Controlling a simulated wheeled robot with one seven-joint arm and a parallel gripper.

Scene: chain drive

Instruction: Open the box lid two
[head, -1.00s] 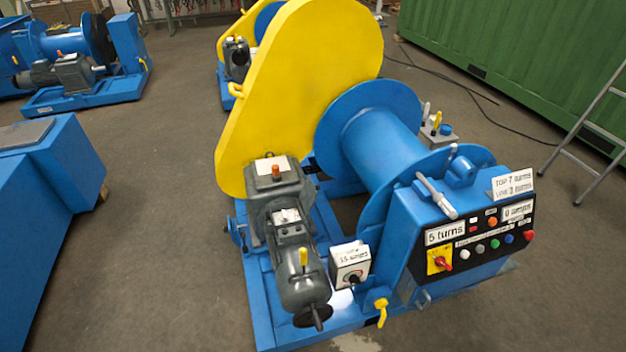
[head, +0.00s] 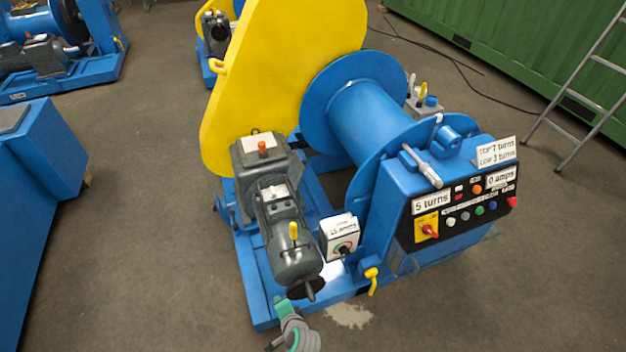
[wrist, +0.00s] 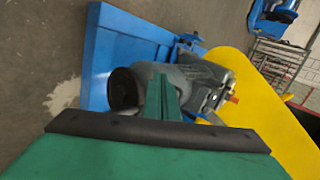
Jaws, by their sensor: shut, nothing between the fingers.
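No part is marked as box lid two, so I cannot tell which one it is. A small grey-white box (head: 339,238) with a dial and a label stands on the winch frame beside the dark motor (head: 290,250). A blue control box (head: 440,205) with buttons and a yellow-and-red switch is at its right. My gripper (head: 281,303) is at the bottom of the head view, near the motor's lower end, shut and empty. In the wrist view the shut green fingers (wrist: 161,98) point towards the motor's round end (wrist: 123,88).
The tall yellow chain guard (head: 275,75) and blue drum (head: 365,110) rise behind the motor. A blue cabinet (head: 40,190) stands at the left. A ladder (head: 590,90) and green container (head: 520,45) are at the right. Floor between cabinet and winch is clear.

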